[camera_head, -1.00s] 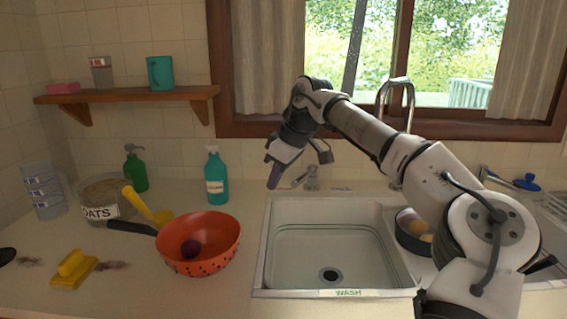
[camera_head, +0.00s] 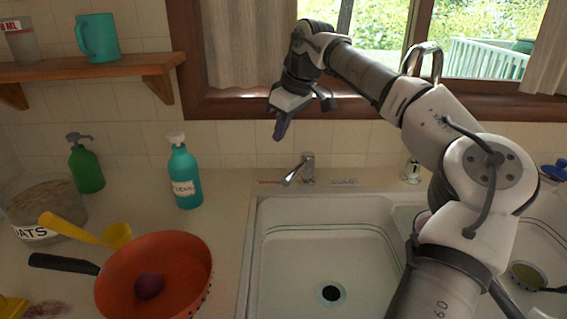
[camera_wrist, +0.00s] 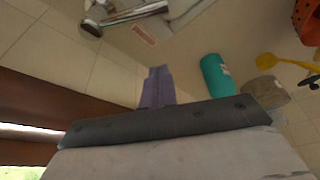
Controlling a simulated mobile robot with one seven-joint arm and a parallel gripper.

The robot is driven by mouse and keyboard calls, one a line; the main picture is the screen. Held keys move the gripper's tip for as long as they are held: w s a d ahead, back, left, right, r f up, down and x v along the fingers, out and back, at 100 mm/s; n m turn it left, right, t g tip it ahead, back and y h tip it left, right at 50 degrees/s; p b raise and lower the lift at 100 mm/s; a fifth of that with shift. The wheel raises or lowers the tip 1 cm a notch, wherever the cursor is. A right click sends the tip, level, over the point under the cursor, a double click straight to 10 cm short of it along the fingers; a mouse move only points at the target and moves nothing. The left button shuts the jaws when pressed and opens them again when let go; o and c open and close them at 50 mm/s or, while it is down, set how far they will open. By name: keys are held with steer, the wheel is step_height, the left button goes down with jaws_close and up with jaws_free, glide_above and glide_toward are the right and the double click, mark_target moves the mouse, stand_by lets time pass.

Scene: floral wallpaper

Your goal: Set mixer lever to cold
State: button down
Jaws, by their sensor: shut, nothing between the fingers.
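The small chrome mixer (camera_head: 308,163) stands on the counter behind the left sink basin. Its lever (camera_head: 293,174) slants down to the left, toward a reddish label (camera_head: 270,182). A dark label (camera_head: 343,182) lies to its right. My gripper (camera_head: 281,130) is above and slightly left of the mixer, apart from it, with its purple-grey fingers together and empty, pointing down. In the wrist view the fingers (camera_wrist: 157,88) are closed, and the chrome mixer (camera_wrist: 130,14) shows at the top left beside a red-lettered label (camera_wrist: 145,35).
A tall curved spout (camera_head: 424,62) rises behind the sink, partly behind my arm. A teal bottle (camera_head: 184,175) and a green soap bottle (camera_head: 85,165) stand left. A red pan (camera_head: 190,255) holds a dark round item. The left basin (camera_head: 290,260) is empty.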

mark_target(299, 168)
step_height(299, 168, down, 10)
steer(key=p, duration=0.2)
steer(key=shift+d+r+p, duration=0.2)
steer(key=shift+d+p, duration=0.1)
steer(key=shift+p, duration=0.05)
steer(key=shift+s+d, duration=0.1)
steer(key=shift+d, duration=0.15)
stand_by(0.4)
